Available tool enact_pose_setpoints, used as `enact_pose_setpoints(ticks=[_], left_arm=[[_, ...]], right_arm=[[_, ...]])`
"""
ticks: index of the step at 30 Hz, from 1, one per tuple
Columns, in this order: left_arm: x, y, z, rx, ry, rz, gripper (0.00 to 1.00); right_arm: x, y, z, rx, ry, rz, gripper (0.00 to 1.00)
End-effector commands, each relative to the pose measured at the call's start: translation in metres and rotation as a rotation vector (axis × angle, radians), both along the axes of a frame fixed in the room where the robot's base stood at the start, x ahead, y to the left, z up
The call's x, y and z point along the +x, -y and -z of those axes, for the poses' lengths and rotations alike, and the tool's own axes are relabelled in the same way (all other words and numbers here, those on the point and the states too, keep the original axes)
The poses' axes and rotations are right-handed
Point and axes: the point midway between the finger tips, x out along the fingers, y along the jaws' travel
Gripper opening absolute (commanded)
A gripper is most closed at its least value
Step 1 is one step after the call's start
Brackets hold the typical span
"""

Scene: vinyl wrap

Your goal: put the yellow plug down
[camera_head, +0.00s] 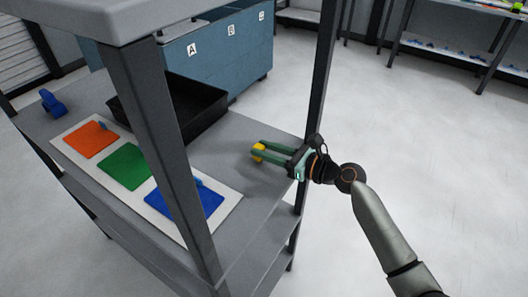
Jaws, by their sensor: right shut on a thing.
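The yellow plug (258,151) is small and sits between the fingertips of my right gripper (260,151). The right gripper has green fingers, reaches in from the right and is shut on the plug. It is over the right part of the grey shelf (225,150); I cannot tell whether the plug touches the shelf surface. The fingers hide part of the plug. My left gripper is not in view.
A white board with orange (90,139), green (124,167) and blue (185,204) squares lies on the shelf. A black tray (207,122) stands behind, a blue object (52,102) at the far left. A dark post (160,150) rises in front; another (322,80) stands near my right gripper.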

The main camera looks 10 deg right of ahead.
Motion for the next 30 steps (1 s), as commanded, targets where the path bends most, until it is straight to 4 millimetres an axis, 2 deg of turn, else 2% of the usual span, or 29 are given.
enact_pose_setpoints(ticks=[3, 4, 12, 22, 26, 30], left_arm=[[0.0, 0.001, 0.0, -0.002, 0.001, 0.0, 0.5], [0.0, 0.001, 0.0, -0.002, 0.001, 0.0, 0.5], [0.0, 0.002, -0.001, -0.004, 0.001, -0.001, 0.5], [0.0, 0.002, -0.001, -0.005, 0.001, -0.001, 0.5], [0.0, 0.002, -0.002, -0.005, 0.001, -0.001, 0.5], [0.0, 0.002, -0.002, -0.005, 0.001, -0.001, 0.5]], right_arm=[[0.0, 0.0, 0.002, 0.001, -0.001, 0.0, 0.0], [0.0, 0.0, 0.002, 0.0, -0.001, 0.0, 0.32], [0.0, 0.0, 0.002, 0.001, -0.001, 0.0, 0.61], [-0.003, 0.003, 0.0, -0.001, -0.001, 0.001, 0.61], [-0.017, 0.017, -0.002, -0.001, -0.001, 0.001, 0.61], [-0.039, 0.038, -0.005, -0.003, -0.003, 0.002, 0.61]])
